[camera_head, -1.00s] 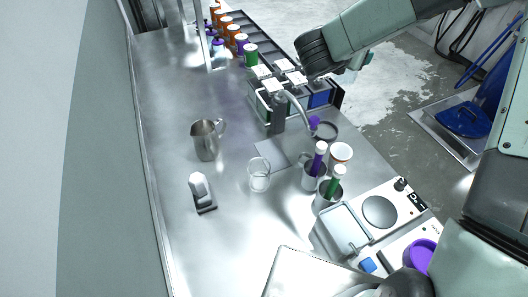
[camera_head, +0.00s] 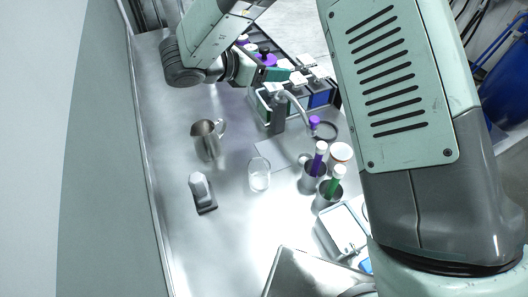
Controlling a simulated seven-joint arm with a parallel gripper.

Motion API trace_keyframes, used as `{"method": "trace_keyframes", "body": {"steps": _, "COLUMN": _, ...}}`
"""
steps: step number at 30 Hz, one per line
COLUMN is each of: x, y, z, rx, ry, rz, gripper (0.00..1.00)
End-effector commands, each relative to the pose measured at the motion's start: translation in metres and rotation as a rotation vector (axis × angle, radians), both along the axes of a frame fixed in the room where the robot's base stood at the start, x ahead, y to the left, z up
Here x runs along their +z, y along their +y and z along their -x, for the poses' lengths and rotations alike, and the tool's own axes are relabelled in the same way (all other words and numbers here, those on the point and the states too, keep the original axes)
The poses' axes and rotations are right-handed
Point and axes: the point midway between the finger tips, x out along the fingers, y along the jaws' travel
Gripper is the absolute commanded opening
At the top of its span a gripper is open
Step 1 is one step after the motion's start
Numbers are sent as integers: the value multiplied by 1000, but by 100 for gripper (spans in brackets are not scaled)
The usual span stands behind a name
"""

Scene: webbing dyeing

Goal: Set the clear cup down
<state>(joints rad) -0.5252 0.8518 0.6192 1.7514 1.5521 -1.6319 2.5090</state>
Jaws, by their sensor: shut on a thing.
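A clear cup (camera_head: 260,180) stands upright on the steel bench near its middle, apart from my gripper. My gripper (camera_head: 284,74) is over the far part of the bench, behind the clear cup, beside the white-topped containers. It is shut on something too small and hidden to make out. A purple patch (camera_head: 269,60) shows right by the fingers; I cannot tell whether it is in the grip or behind it.
A metal pitcher (camera_head: 207,142) and a grey-white device (camera_head: 202,193) stand left of the cup.

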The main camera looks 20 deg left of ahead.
Motion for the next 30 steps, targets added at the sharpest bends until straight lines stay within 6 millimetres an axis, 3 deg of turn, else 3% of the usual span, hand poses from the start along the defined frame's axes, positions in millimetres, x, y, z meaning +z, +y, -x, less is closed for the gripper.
{"method": "trace_keyframes", "body": {"steps": 9, "x": -98, "y": 0, "z": 0, "rx": 1, "ry": 4, "rz": 3, "gripper": 27}}
{"method": "trace_keyframes", "body": {"steps": 24, "x": -183, "y": 0, "z": 0, "rx": 1, "ry": 0, "rz": 0, "gripper": 27}}
{"method": "trace_keyframes", "body": {"steps": 30, "x": -198, "y": 0, "z": 0, "rx": 2, "ry": 0, "rz": -1, "gripper": 27}}
